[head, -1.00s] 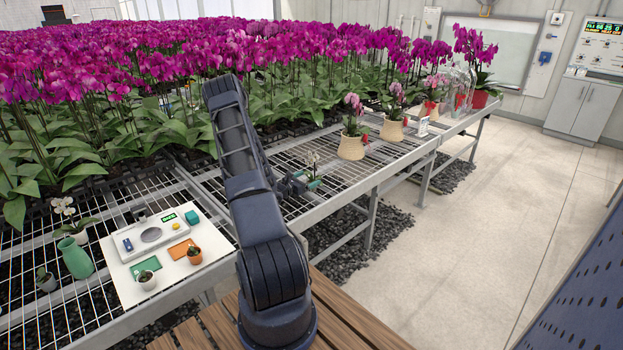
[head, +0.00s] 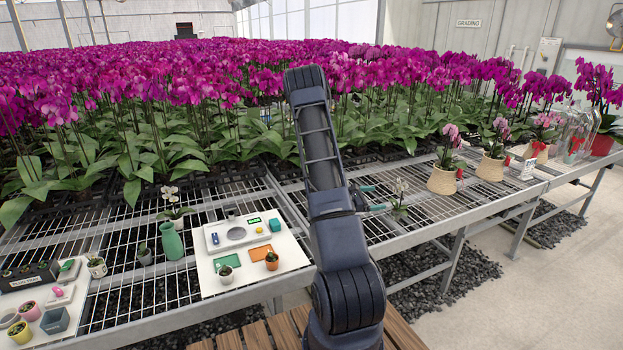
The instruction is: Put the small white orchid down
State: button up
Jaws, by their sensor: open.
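A small white orchid (head: 401,188) stands upright on the wire bench (head: 440,222), just right of my arm in the head view. Its pot is small and hard to make out behind its leaves. My gripper (head: 376,198) is open, with teal fingertips pointing right toward the orchid's lower part. The fingers are beside the plant on its left, and I see nothing held between them. Whether a fingertip still touches the pot is too small to tell. Another white orchid (head: 174,203) stands farther left, behind a green vase (head: 172,241).
Wrapped pink orchids (head: 443,178) stand on the bench to the right. A white board (head: 205,278) with a scale and two small pots (head: 272,261) lies left of my arm. Dense magenta orchids (head: 200,100) fill the back. Bare mesh lies around the white orchid.

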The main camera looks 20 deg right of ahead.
jog(key=s+a+r+m+g+y, duration=0.1)
jog(key=s+a+r+m+y, duration=0.25)
jog(key=a+r, duration=0.45)
jog(key=s+a+r+m+y, duration=0.3)
jog(key=s+a+r+m, duration=0.15)
jog(key=a+r, duration=0.35)
jog(key=s+a+r+m+t+y, duration=0.2)
jog(key=s+a+r, duration=0.3)
jog(key=a, duration=0.3)
jog(key=s+a+r+m+t+y, duration=0.1)
jog(key=s+a+r+t+y, duration=0.2)
jog(key=a, duration=0.6)
jog(key=s+a+r+m+t+y, duration=0.2)
jog(key=s+a+r+y, duration=0.3)
jog(key=a, duration=0.4)
jog(key=s+r+t, duration=0.1)
jog(key=s, duration=0.1)
jog(key=shift+s+a+r+m+t, duration=0.2)
jog(key=shift+s+r+m+t, duration=0.1)
jog(key=shift+s+r, duration=0.1)
jog(key=c, duration=0.3)
jog(key=shift+c, duration=0.2)
jog(key=shift+r, duration=0.1)
